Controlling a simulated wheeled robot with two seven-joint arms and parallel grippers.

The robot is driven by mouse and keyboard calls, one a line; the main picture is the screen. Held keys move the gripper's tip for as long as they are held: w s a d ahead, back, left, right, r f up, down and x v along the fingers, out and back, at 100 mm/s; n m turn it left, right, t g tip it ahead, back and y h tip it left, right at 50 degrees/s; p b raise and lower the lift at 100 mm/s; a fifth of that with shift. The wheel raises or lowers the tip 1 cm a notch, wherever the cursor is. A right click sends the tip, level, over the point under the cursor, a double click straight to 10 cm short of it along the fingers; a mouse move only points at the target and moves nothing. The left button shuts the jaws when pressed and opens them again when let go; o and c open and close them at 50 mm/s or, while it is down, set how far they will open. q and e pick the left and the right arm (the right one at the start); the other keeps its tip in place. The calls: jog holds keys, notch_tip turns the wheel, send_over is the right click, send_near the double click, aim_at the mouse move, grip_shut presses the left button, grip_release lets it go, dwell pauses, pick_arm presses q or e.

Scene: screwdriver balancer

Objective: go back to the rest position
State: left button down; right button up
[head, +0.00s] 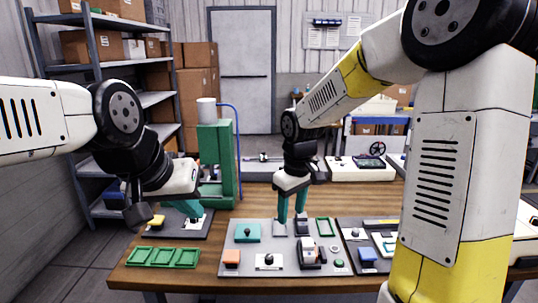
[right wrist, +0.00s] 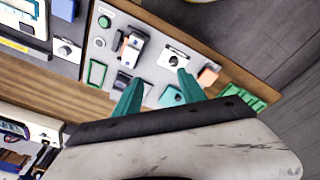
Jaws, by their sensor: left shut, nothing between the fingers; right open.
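My left gripper (head: 192,211) is shut, with teal fingers, in the head view at the left of the table. It is low over the dark left board, in front of a green column; nothing shows in its fingers. My right gripper (head: 291,217) is open and points down over the back part of the grey middle board (head: 290,268). In the right wrist view its two teal fingers (right wrist: 160,92) are apart with nothing held between them. I cannot tell how high its fingertips are above the board.
The board carries a teal block (head: 247,232), an orange block (head: 231,257), a black-and-white device (head: 309,254) and a green frame (head: 323,227). A green compartment tray (head: 163,257) lies front left. The green column (head: 213,160) stands behind. A blue block (head: 368,255) is on the right board.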

jog(key=s+d+r+m+t, duration=0.2)
jog(key=s+d+r+m, duration=0.1)
jog(key=s+r, duration=0.3)
jog(key=s+d+r+m+t+y, duration=0.1)
jog(key=s+d+r+m, duration=0.3)
jog(key=s, duration=0.7)
notch_tip(320, 180, up, 2)
jog(key=shift+d+r+t+y, duration=0.1)
jog(key=shift+d+t+y, duration=0.2)
jog(key=shift+d+t, duration=0.45)
